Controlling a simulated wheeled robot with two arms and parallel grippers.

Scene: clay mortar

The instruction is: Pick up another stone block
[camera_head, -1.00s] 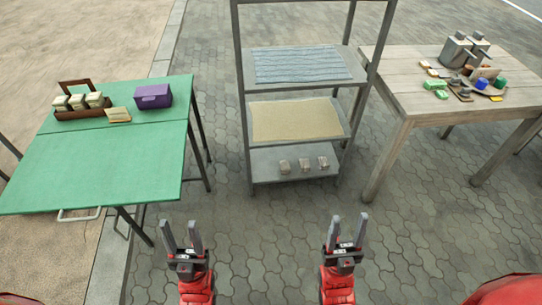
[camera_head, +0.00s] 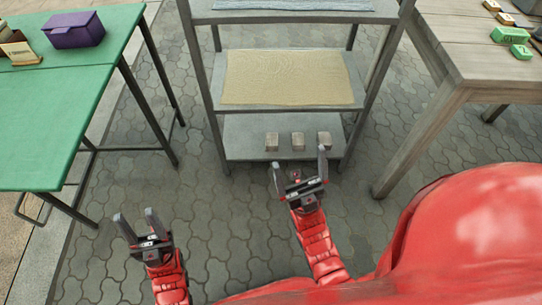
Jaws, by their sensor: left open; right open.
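Three small grey stone blocks stand in a row on the bottom shelf of the metal rack: a left block (camera_head: 272,142), a middle block (camera_head: 298,142) and a right block (camera_head: 324,139). My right gripper (camera_head: 299,168) is open and empty, with its fingers pointing at the bottom shelf (camera_head: 240,138), just in front of the blocks in the picture. I cannot tell whether it touches the shelf edge. My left gripper (camera_head: 137,222) is open and empty above the paving, left of the rack and lower in the picture.
The rack's middle shelf with a beige mat (camera_head: 290,78) lies above the blocks. A green table (camera_head: 60,120) with a purple box (camera_head: 73,30) stands at left. A wooden table (camera_head: 450,50) with green pieces (camera_head: 510,35) stands at right.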

